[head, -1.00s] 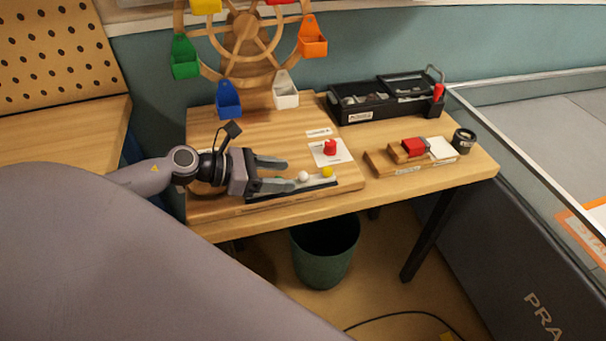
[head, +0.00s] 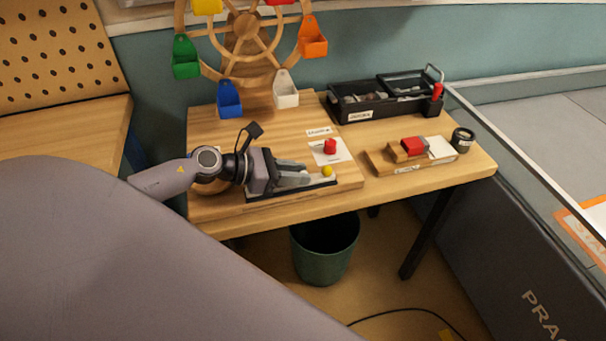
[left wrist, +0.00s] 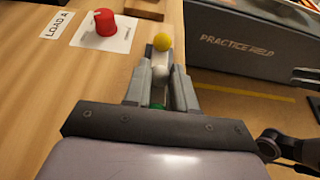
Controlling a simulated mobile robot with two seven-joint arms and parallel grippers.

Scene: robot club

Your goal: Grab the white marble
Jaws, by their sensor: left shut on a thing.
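The white marble (left wrist: 160,73) shows in the left wrist view between the fingertips of my left gripper (left wrist: 160,82), which is shut on it. In the head view my left gripper (head: 306,175) lies low over the marble rail (head: 322,184), and its fingers hide the white marble. A yellow marble (head: 327,171) sits on the rail just beyond the fingertips; it also shows in the left wrist view (left wrist: 162,42). A green marble (left wrist: 157,106) is partly hidden between the fingers, nearer the palm.
A red knob (head: 330,147) stands on a white card behind the rail. A Ferris wheel (head: 246,35) with coloured buckets rises at the back. A black toolbox (head: 385,103) and a wooden block with a red piece (head: 413,146) are to the right. A bin (head: 325,250) stands below.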

